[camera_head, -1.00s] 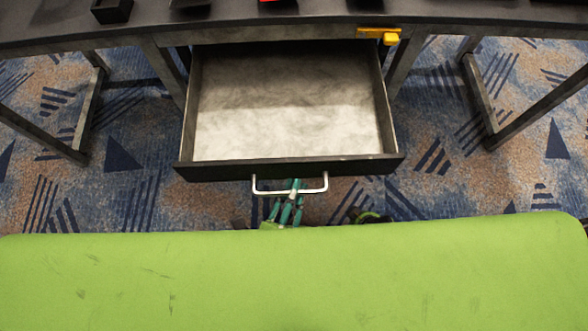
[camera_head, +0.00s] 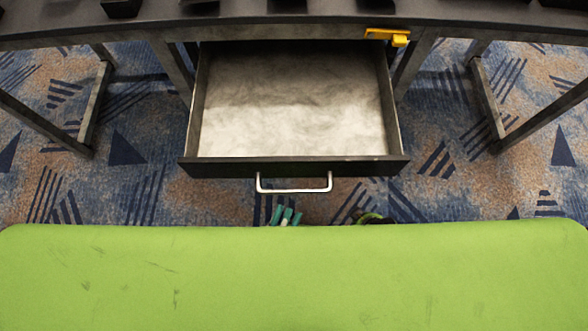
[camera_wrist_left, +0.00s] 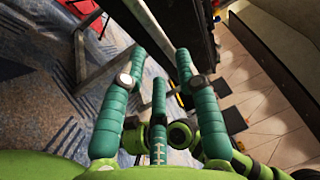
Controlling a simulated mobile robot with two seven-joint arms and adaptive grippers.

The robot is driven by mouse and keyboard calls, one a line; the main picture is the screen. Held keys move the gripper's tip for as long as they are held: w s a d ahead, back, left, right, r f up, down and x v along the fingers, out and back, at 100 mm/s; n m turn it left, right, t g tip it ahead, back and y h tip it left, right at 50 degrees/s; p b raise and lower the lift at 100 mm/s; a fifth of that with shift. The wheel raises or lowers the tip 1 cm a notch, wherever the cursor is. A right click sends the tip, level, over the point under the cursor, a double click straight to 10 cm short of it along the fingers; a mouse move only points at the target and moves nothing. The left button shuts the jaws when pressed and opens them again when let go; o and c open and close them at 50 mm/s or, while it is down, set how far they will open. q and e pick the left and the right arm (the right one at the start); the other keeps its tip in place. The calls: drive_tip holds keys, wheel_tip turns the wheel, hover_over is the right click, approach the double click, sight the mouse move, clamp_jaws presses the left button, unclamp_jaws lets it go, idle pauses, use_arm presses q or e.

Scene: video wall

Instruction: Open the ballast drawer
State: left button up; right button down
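The ballast drawer (camera_head: 290,168) is pulled well out from under the dark table in the head view. Its pale inside is empty. Its silver bar handle (camera_head: 294,190) is on the dark front. My left gripper (camera_head: 285,216) shows as teal fingertips just below the handle, apart from it, mostly hidden behind my green body. In the left wrist view the teal fingers of my left gripper (camera_wrist_left: 161,55) are spread, with nothing held between them. A light metal bar (camera_wrist_left: 148,24), seemingly the handle, lies beyond the fingertips. My right gripper does not show.
The dark table (camera_head: 300,22) spans the top, with its legs on both sides of the drawer. Patterned carpet (camera_head: 120,185) is clear left and right of the drawer.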

use_arm(q)
drive_tip(key=v, duration=0.5)
drive_tip(key=shift+s+a, duration=0.1)
drive_tip(key=shift+s, duration=0.15)
